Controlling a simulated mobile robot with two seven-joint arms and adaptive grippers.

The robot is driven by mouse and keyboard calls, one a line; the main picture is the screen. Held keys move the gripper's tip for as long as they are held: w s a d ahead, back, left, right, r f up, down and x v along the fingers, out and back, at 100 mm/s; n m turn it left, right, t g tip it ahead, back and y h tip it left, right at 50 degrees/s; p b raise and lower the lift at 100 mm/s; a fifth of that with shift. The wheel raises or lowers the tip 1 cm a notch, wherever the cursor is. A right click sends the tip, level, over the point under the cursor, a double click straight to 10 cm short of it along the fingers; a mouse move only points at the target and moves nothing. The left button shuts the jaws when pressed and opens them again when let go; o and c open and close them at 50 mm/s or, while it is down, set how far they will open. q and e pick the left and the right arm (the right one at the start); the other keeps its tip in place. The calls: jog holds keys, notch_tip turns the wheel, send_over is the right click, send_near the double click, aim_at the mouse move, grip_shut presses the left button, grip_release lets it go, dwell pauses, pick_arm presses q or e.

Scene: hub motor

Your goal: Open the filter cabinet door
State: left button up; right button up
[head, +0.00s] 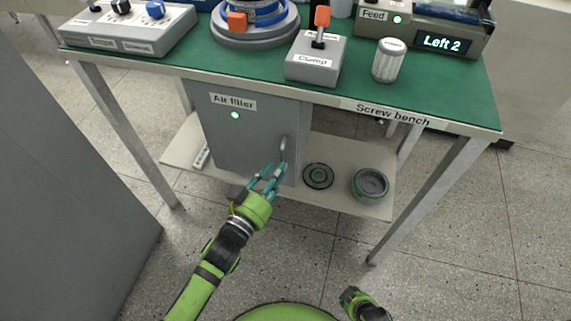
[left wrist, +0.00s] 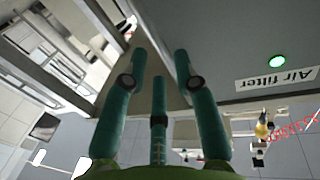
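The grey filter cabinet (head: 245,140) stands under the bench, with an "Air filter" label and a lit green lamp on its door. The door looks shut. A small upright metal handle (head: 283,148) is near the door's right edge. My left gripper (head: 269,174) is just below the handle, its teal fingers apart with nothing seen between them. In the left wrist view the spread fingers (left wrist: 157,62) point along the grey cabinet door (left wrist: 235,45); I cannot make out the handle there. My right gripper (head: 350,297) is at the bottom edge, its fingers unclear.
The green-topped screw bench (head: 400,88) overhangs the cabinet, with a clamp switch (head: 315,60) and other devices on it. Two round parts (head: 318,176) (head: 370,185) lie on the lower shelf (head: 340,200) right of the cabinet. Bench legs stand on both sides; the floor in front is clear.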

aim_at(283, 160)
pick_arm(q)
jog(key=x, duration=0.4)
jog(key=shift+w+d, duration=0.25)
jog(key=shift+w, duration=0.1)
jog(key=shift+c, duration=0.4)
grip_shut()
